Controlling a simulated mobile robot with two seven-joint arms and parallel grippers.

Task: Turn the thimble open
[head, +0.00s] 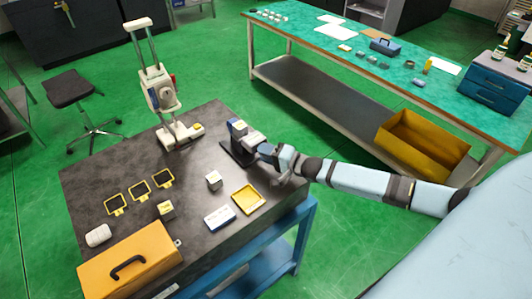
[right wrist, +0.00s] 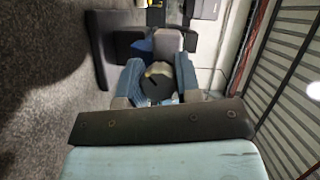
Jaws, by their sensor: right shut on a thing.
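A small measuring device, seemingly a bench micrometer (head: 238,129), stands on a dark base plate (head: 233,153) near the right edge of the dark table. It has a blue and grey body with a light grey part facing my right arm. My right gripper (head: 264,148) reaches in from the right and is at that end of the device. In the right wrist view, both fingers are shut on a round, dark-ended thing, seemingly the thimble (right wrist: 158,82). The fingers hide its sides, and no scale can be read. My left gripper is not in view.
The table's right edge lies below my arm.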

